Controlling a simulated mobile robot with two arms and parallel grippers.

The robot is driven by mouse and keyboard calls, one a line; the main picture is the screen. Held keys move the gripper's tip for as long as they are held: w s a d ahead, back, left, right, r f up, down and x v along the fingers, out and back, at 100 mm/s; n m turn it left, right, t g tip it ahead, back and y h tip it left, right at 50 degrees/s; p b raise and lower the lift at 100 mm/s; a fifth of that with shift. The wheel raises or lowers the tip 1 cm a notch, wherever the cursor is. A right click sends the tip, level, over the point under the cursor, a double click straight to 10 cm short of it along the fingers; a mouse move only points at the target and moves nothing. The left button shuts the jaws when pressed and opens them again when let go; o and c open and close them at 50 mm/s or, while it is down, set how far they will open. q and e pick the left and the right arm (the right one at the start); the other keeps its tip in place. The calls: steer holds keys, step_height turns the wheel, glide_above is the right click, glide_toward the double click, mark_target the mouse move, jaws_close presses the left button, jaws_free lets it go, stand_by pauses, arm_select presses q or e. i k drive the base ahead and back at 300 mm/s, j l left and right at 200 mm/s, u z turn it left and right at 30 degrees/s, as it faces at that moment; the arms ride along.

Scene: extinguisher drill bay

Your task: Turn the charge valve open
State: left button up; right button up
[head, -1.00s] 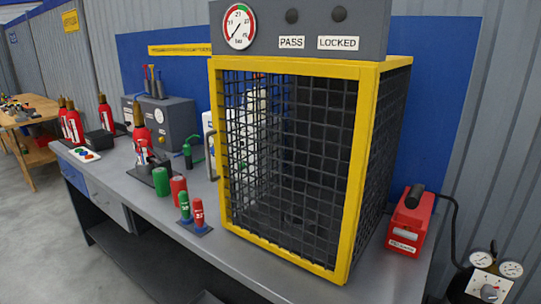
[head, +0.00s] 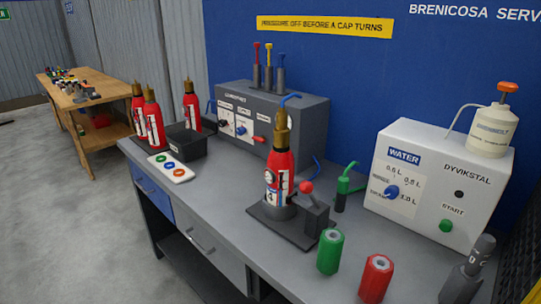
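A red lever (head: 262,139) sits at the right of that front, pointing sideways. The labels are too small to read, so I cannot tell which control is the charge valve. A red extinguisher (head: 279,172) with a brass top stands upright in a dark stand (head: 275,212) in front of the box, partly hiding it. A blue hose shows by its top. Neither of my grippers is in view.
Several red extinguishers (head: 150,122) and a black bin (head: 181,142) stand at the left. A white water unit (head: 432,180), a green cylinder (head: 329,252) and a red cylinder (head: 376,279) are at the right. The grey bench (head: 225,190) is bare left of the stand.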

mark_target(261, 140)
steer(key=i+j+z, duration=0.45)
steer(key=j+z, duration=0.25)
steer(key=i+j+z, duration=0.1)
steer(key=j+z, duration=0.45)
steer(key=z, duration=0.15)
